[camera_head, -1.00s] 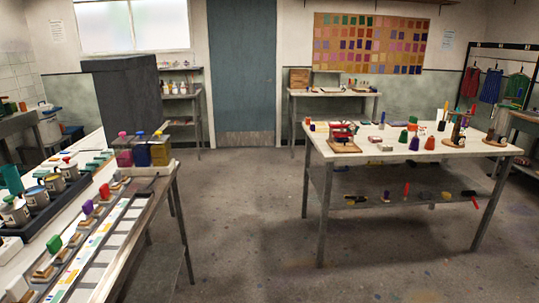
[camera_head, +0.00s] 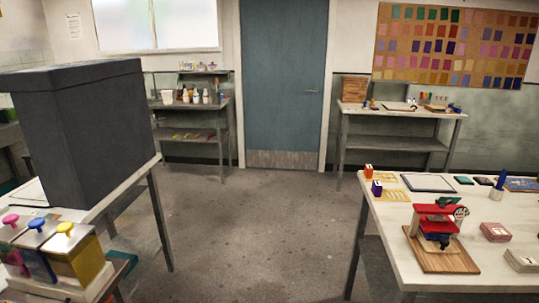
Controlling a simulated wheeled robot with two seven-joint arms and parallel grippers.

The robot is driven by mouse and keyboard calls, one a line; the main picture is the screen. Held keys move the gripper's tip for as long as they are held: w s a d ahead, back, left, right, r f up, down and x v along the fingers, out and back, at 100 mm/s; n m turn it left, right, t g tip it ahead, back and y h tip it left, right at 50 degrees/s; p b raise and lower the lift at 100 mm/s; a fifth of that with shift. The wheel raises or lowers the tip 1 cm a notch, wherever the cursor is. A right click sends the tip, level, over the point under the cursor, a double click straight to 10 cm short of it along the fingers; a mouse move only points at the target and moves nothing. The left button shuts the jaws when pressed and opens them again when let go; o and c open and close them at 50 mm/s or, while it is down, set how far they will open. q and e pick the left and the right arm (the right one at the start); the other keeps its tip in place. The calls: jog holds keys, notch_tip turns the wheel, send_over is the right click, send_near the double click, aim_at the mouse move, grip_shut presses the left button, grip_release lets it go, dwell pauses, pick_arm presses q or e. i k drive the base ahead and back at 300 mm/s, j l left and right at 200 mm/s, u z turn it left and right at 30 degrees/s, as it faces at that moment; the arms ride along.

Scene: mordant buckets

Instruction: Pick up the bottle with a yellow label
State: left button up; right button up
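Several small white bottles (camera_head: 195,96) stand on the metal shelf unit (camera_head: 190,107) against the back wall, left of the door. They are too small for me to tell which one bears a yellow label. Neither of my grippers is in view.
A dark box (camera_head: 82,130) stands on the table at left, near containers with pink, blue and yellow knobs (camera_head: 65,228). A white worktable (camera_head: 395,218) with a red press (camera_head: 437,220) is at right. The floor (camera_head: 255,225) between the tables is clear up to the blue door (camera_head: 281,75).

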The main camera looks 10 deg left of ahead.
aim_at(186, 96)
jog(key=i+j+u, duration=0.2)
jog(key=i, duration=0.7)
jog(key=i+u, duration=0.2)
jog(key=i, duration=0.7)
jog(key=i+l+u, duration=0.2)
jog(key=i, duration=0.75)
jog(key=i+u, duration=0.15)
jog(key=i, duration=0.6)
jog(key=i+u, duration=0.1)
jog(key=i, duration=0.6)
jog(key=i+l+u, duration=0.15)
jog(key=i, duration=0.6)
jog(key=i+j, duration=0.15)
jog(key=i, duration=0.4)
